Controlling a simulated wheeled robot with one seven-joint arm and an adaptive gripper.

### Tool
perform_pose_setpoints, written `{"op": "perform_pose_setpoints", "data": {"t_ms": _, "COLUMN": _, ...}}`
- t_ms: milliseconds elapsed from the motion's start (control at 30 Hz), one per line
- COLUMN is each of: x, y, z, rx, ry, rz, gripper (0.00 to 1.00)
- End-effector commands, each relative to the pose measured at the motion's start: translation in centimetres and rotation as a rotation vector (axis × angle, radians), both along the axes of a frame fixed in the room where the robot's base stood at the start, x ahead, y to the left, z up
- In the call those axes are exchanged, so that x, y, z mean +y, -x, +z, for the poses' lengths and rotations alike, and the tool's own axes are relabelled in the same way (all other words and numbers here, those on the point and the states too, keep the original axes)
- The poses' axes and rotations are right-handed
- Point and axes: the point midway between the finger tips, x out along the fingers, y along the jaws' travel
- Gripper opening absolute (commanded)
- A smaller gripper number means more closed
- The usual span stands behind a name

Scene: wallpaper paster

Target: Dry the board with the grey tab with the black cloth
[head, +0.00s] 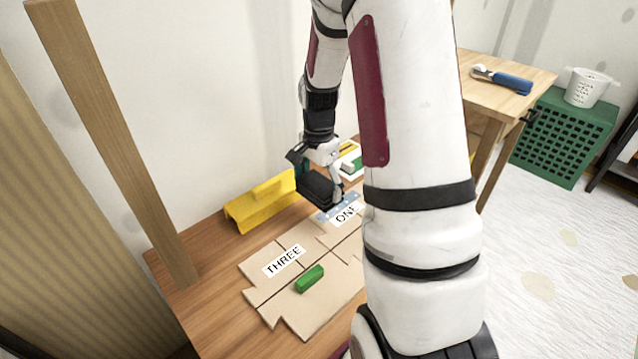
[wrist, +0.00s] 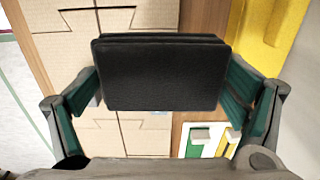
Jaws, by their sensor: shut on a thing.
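My gripper (head: 318,180) is shut on the black cloth (head: 321,190), a thick folded pad. In the wrist view the cloth (wrist: 160,75) spans between my two fingers. The gripper holds it over the far part of the tan boards on the wooden table. One tan board labelled ONE (head: 349,226) lies just below and right of the cloth, with a blue-grey speckled patch (head: 330,214) beside its label. Another board labelled THREE (head: 268,295) lies nearer. I cannot make out a grey tab for certain, and my arm hides part of the boards.
A green block (head: 310,278) lies on the tan boards. A yellow angled holder (head: 262,203) stands at the table's back edge. A white tray (wrist: 184,150) with green and yellow parts lies beyond the cloth. A wooden post (head: 110,130) rises at left.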

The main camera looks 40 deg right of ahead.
Motion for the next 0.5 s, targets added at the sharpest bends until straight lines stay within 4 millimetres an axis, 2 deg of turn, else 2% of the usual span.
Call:
{"op": "perform_pose_setpoints", "data": {"t_ms": 167, "x": 0.0, "y": 0.0, "z": -1.1, "rx": 0.001, "ry": 0.0, "rz": 0.0, "gripper": 0.62}}
{"op": "perform_pose_setpoints", "data": {"t_ms": 500, "x": 0.0, "y": 0.1, "z": -4.8, "rx": 0.002, "ry": 0.0, "rz": 0.001, "gripper": 0.62}}
